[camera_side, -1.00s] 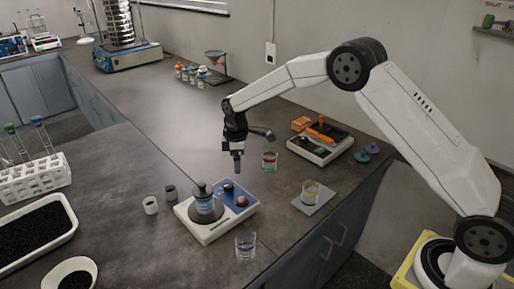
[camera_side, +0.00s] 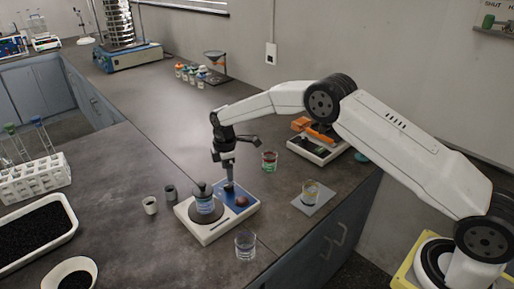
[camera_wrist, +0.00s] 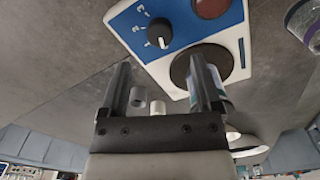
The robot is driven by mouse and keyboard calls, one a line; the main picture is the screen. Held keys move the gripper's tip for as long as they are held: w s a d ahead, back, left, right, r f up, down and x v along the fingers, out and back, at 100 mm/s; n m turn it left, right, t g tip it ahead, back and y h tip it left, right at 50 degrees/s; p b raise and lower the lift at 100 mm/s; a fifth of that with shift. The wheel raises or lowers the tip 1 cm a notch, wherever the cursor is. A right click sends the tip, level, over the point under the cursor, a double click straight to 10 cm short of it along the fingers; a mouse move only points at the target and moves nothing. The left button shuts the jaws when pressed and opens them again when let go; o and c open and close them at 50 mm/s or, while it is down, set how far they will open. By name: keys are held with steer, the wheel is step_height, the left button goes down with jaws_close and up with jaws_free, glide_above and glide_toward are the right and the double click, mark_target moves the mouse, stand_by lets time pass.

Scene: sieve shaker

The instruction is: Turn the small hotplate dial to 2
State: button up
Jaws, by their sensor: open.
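The small hotplate (camera_side: 208,234) is a white box with a blue panel (camera_side: 248,189) and a dark round plate bearing a bottle (camera_side: 205,203). In the wrist view, the black dial (camera_wrist: 159,31) sits on the blue panel, its white mark toward the bottom of the picture. White markings lie to its left, too small to read surely. My gripper (camera_side: 229,183) points down over the panel and mostly hides the dial in the side view. In the wrist view my gripper (camera_wrist: 163,78) is open, nothing between its fingers; contact with the dial cannot be told.
A dark red knob (camera_side: 241,201) is close beside the dial. A glass beaker (camera_side: 245,246) stands in front of the hotplate, and two small cups (camera_side: 150,205) stand to its left. A beaker with red contents (camera_side: 269,161) stands behind it.

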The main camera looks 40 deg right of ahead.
mark_target(228, 185)
steer(key=shift+f, duration=3)
steer(key=shift+c, duration=0.3)
jaws_close()
